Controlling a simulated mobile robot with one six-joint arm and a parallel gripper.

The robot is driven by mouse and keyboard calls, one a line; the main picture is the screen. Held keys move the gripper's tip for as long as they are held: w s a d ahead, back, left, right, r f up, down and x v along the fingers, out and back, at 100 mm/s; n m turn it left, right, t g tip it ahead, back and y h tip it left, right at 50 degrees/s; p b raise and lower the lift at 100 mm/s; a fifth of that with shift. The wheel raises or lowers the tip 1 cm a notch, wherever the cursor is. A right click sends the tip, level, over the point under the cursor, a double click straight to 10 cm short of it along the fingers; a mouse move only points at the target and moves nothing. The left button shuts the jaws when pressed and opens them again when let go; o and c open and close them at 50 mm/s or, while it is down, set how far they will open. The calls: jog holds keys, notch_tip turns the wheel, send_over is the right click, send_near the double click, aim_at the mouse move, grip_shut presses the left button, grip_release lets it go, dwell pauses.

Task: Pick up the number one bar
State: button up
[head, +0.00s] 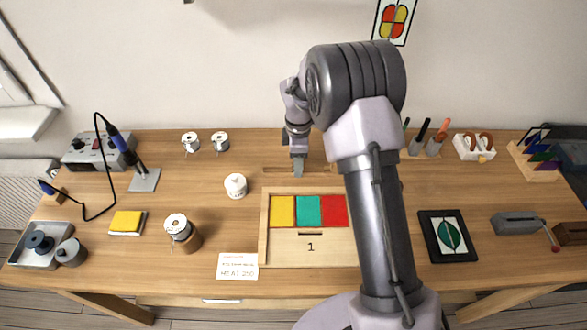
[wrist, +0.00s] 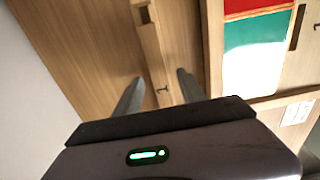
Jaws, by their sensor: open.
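In the wrist view a long pale wooden bar (wrist: 155,62) with a small dark 1 on it runs between the two fingers of my gripper (wrist: 160,76). The fingers are apart, one on each side of the bar; I cannot tell whether they touch it. In the head view my gripper (head: 298,172) points down at a low wooden strip (head: 275,170) at the back of the table. The bar itself is hard to make out there, and my arm covers part of the strip's right side.
A wooden tray (head: 263,232) holds yellow, teal and red panels, with a dark slot and a printed 1 in front of them. A white pot (head: 235,185) stands left of the tray, and a spool (head: 177,227) nearer. A framed picture (head: 444,236) lies right.

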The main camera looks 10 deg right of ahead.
jog(key=shift+f, duration=0.25)
dwell(0.4)
grip_shut()
dwell(1.3)
